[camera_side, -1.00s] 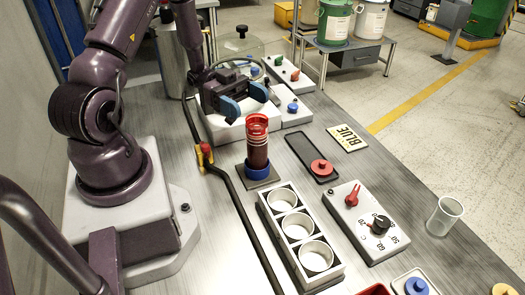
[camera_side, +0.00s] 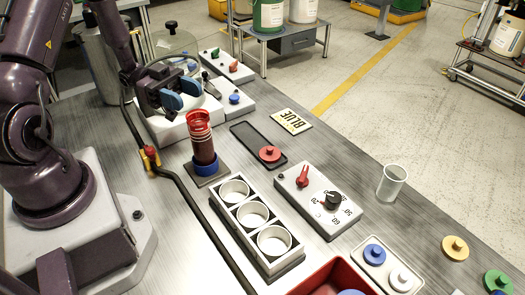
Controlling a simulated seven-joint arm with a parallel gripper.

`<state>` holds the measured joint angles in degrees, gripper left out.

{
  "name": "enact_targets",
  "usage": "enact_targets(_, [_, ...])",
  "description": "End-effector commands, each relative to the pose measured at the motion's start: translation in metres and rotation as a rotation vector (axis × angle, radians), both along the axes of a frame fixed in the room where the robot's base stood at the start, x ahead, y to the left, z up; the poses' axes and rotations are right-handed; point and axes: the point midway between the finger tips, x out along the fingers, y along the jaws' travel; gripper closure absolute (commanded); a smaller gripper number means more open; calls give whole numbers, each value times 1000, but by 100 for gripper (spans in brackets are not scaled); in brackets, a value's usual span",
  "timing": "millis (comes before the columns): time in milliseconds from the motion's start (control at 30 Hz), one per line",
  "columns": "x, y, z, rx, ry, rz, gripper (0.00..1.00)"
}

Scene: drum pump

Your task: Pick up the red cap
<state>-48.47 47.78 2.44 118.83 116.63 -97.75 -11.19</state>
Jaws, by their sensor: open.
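The red cap (camera_side: 270,153) is a flat round disc with a small knob. It lies at the near end of a dark, narrow tray (camera_side: 247,134) in the middle of the table. My gripper (camera_side: 182,94) has two blue fingertips, set apart with nothing visible between them. It is above the white box at the back left, behind and to the left of the cap, and well clear of it.
A red-topped tube (camera_side: 200,135) stands upright in a blue ring between my gripper and the cap's near side. A white rack with three round holes (camera_side: 235,214), a knob panel (camera_side: 318,205) and a clear cup (camera_side: 391,183) are nearer.

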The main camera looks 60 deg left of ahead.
Motion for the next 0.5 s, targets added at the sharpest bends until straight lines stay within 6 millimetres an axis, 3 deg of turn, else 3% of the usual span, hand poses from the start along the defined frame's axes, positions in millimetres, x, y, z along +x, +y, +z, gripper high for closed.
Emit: enact_targets(500, [0, 0, 157, 9, -8, 0, 51])
